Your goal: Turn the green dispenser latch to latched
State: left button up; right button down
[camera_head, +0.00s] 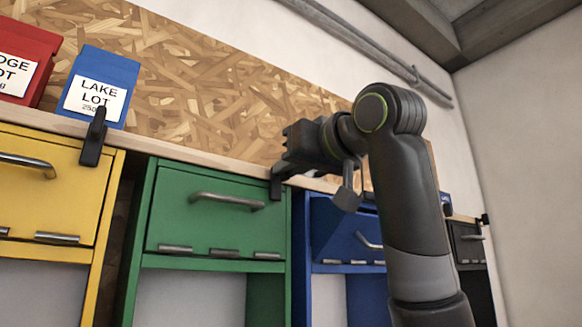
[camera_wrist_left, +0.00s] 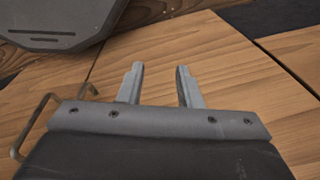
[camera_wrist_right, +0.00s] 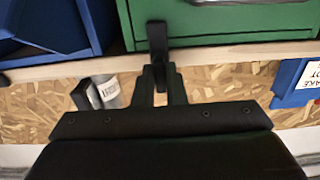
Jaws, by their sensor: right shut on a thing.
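The green dispenser (camera_head: 216,210) has a closed front door with a grey bar handle (camera_head: 227,200). Its small black latch (camera_head: 276,188) is on the wooden rail at the door's top right corner. In the right wrist view the latch (camera_wrist_right: 157,40) lies straight across the rail and its end overlaps the green door's edge. My right gripper (camera_wrist_right: 161,85) is shut on the latch; in the head view its jaws are partly hidden by their dark body. My left gripper (camera_wrist_left: 160,78) shows only in its wrist view, open and empty above wooden planks.
A yellow dispenser (camera_head: 55,190) with its own black latch (camera_head: 95,138) stands left, a blue dispenser (camera_head: 345,235) right. A blue LAKE LOT bag (camera_head: 100,85) and a red bag (camera_head: 25,60) stand on the ledge. A dark panel (camera_wrist_left: 60,22) lies near the left gripper.

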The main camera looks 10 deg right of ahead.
jog(key=shift+f, duration=0.15)
dwell(0.3)
jog(key=c, duration=1.5)
grip_release()
jog(key=b+v, duration=0.7)
jog(key=v, duration=1)
jog(key=shift+s+d+b, duration=0.1)
jog(key=shift+s+b, duration=0.15)
jog(key=shift+b, duration=0.1)
